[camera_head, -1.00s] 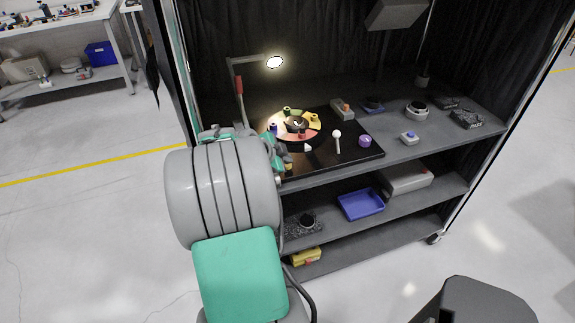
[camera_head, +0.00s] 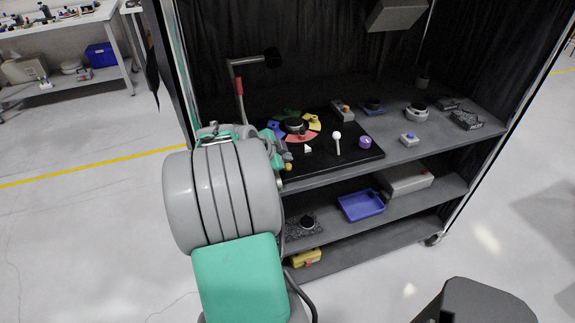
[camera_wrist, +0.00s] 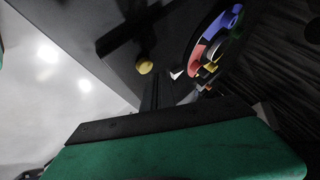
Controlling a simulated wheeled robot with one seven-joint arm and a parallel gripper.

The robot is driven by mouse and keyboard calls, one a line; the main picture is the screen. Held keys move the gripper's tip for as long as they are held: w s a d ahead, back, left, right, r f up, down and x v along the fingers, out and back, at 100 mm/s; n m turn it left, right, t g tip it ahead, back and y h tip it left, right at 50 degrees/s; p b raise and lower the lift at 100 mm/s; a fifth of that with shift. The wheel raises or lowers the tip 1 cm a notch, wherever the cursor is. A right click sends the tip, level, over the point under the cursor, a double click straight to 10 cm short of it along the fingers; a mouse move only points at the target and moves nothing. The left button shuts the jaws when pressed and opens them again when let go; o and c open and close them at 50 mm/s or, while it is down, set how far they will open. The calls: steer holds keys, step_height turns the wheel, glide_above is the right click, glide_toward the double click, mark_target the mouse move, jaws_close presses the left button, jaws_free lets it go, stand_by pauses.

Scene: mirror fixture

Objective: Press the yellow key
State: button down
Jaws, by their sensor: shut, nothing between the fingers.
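The yellow key (camera_head: 313,122) is a curved segment on the right side of a round ring of coloured keys around a dark centre knob (camera_head: 294,126). Blue (camera_head: 275,129), red (camera_head: 302,137) and green (camera_head: 290,114) keys share the ring. In the wrist view, the ring shows at upper right with its blue key (camera_wrist: 222,25) and red key (camera_wrist: 196,54); a small yellow patch (camera_wrist: 211,67) shows there too. My gripper (camera_wrist: 158,88) is shut and empty, apart from the ring. In the head view, my arm largely hides it, left of and nearer than the ring.
A yellow ball knob (camera_wrist: 144,66) is at the black board's front edge. A white-topped lever (camera_head: 337,139), a purple knob (camera_head: 365,142) and a small white piece (camera_head: 307,149) are right of the ring. Lower shelves hold a blue tray (camera_head: 361,205).

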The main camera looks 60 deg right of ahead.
steer(key=shift+r, duration=0.1)
step_height(320, 180, up, 6)
steer(key=shift+f+p, duration=0.1)
steer(key=shift+p, duration=0.65)
